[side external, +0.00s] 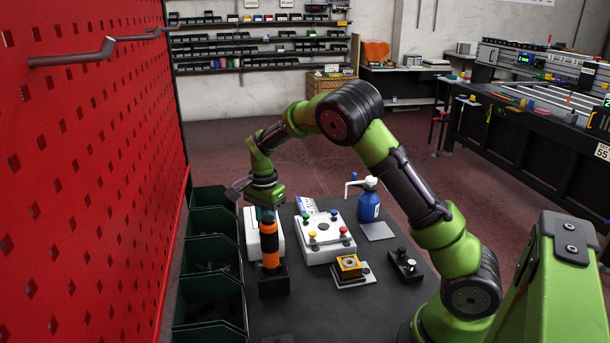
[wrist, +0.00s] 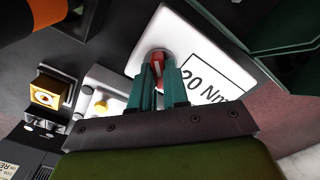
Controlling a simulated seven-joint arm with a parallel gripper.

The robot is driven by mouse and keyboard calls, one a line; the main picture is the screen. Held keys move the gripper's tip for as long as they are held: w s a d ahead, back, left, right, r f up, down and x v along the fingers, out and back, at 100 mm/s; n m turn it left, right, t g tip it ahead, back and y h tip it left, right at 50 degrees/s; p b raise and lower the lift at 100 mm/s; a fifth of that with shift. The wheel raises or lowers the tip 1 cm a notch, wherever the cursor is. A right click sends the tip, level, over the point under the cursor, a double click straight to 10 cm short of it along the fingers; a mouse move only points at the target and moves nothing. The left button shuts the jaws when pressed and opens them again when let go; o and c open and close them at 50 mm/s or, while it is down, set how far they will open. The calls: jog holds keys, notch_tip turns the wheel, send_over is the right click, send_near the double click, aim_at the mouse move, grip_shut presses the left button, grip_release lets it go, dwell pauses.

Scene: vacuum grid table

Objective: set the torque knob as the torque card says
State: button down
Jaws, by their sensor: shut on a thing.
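The torque knob (wrist: 157,67) shows in the wrist view as a round grey knob with a red part, on the white box (wrist: 176,24). My gripper (wrist: 160,75) has its teal fingertips shut on the knob from both sides. The fingers hide part of the knob, and I cannot read its setting. The torque card (wrist: 208,84) beside it reads "20 Nm", partly covered by a finger. In the side view my gripper (side external: 266,215) points down at the white box (side external: 249,236); the knob and card cannot be made out there.
An orange tool (side external: 271,245) stands upright in a black holder close in front of my gripper. A white box with coloured knobs (side external: 325,236), a yellow block (side external: 347,264) and a blue pump bottle (side external: 369,206) stand to the right. Green bins (side external: 209,299) line the left edge.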

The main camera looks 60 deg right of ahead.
jog(key=m, duration=0.4)
jog(key=shift+m, duration=0.3)
jog(key=shift+r+m, duration=0.1)
jog(key=shift+m, duration=1.8)
jog(key=c, duration=1.1)
grip_release()
notch_tip(320, 180, up, 17)
jog(key=shift+f, duration=0.1)
